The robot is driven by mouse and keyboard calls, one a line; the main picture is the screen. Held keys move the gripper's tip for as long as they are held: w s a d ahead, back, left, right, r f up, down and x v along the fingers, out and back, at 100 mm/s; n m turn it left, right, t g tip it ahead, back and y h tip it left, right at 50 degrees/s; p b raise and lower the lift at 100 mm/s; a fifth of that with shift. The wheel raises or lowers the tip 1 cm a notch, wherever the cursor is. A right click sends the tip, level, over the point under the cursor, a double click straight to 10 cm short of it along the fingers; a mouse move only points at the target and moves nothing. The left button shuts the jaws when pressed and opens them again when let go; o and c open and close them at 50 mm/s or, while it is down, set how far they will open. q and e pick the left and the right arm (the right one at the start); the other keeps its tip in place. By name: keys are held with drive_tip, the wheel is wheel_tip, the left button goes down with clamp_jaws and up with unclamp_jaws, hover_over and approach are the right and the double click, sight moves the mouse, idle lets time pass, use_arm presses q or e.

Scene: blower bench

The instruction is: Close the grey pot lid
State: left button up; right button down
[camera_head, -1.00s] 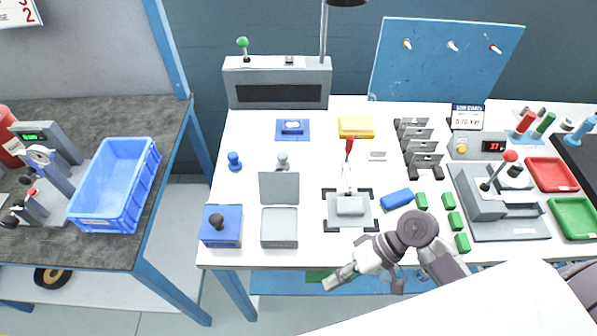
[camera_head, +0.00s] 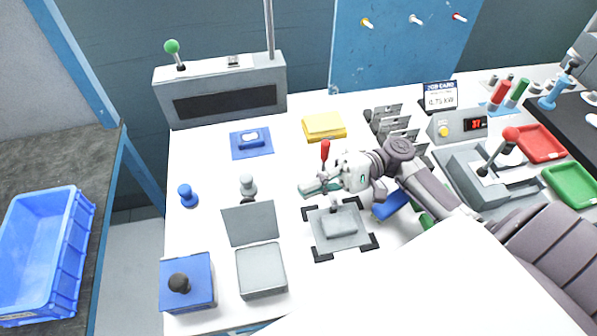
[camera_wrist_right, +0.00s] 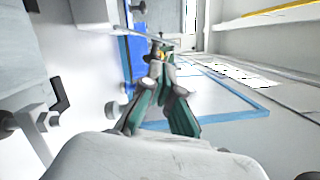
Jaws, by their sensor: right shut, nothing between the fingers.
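The grey pot (camera_head: 262,278) is a square open box at the front left of the white bench. Its flat grey lid (camera_head: 249,223) stands raised along the pot's back edge, tilted back. My right gripper (camera_head: 308,189) is shut and empty, with its greenish fingers pointing left. It is above the bench, to the right of and behind the lid, apart from it. The fingers also show in the right wrist view (camera_wrist_right: 158,70), tips close together. My left gripper is in no view.
A blue box with a black knob (camera_head: 187,283) stands left of the pot. A grey knob (camera_head: 247,185) is just behind the lid. A blue crate (camera_head: 42,250) is far left.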

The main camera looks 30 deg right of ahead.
sight(273, 202)
drive_tip(key=a, duration=0.2)
drive_tip(key=a+p, duration=0.1)
drive_tip(key=a, duration=0.5)
drive_tip(key=shift+w+r+p, duration=0.25)
drive_tip(key=shift+r+p, duration=0.1)
drive_tip(key=shift+p, duration=0.05)
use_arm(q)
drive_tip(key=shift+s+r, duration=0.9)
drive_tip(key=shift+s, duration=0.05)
use_arm(e)
drive_tip(key=shift+s, duration=0.1)
